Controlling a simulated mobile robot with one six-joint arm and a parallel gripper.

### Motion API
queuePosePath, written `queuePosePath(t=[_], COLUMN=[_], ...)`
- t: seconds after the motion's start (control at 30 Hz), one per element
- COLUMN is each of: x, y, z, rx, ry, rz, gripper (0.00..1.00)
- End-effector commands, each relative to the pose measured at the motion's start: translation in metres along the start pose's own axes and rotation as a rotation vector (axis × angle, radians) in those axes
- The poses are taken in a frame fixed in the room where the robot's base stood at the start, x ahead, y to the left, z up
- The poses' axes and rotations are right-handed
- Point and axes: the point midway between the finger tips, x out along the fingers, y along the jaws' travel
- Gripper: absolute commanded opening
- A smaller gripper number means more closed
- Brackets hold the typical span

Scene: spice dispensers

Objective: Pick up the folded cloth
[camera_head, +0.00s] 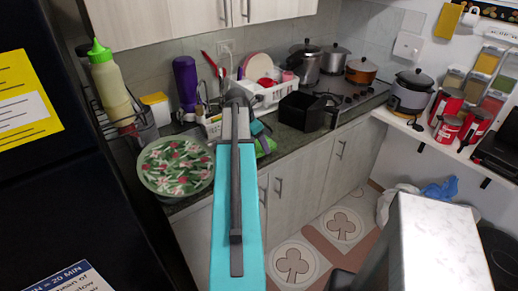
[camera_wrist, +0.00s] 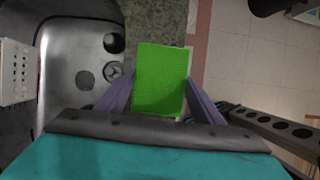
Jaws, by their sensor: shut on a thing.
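The folded cloth (camera_wrist: 160,78) is a bright green rectangle between the two fingers of my gripper (camera_wrist: 161,90) in the wrist view. The fingers press on its left and right sides. My gripper (camera_head: 260,130) is partly hidden there behind my arm. I cannot tell whether the cloth still touches the counter.
A metal sink (camera_wrist: 65,60) lies left of the cloth in the wrist view. A black box (camera_head: 303,111) and a dish rack (camera_head: 270,92) stand on the counter behind. A floral bowl (camera_head: 176,166) is at the left. Floor (camera_head: 300,262) shows below the counter.

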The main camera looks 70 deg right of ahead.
Motion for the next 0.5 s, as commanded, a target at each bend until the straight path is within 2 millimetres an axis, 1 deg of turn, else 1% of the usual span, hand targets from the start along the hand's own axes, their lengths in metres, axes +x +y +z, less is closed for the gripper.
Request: queuePosePath(t=[0.03,0.27,0.5], x=[0.002,0.001,-0.001], y=[-0.01,-0.041,-0.084], z=[-0.001,0.002,0.007], rx=[0.003,0.003,0.004], ry=[0.0,0.0,-0.001], rz=[-0.002,-0.002,-0.002], gripper=[0.39,0.39,0.39])
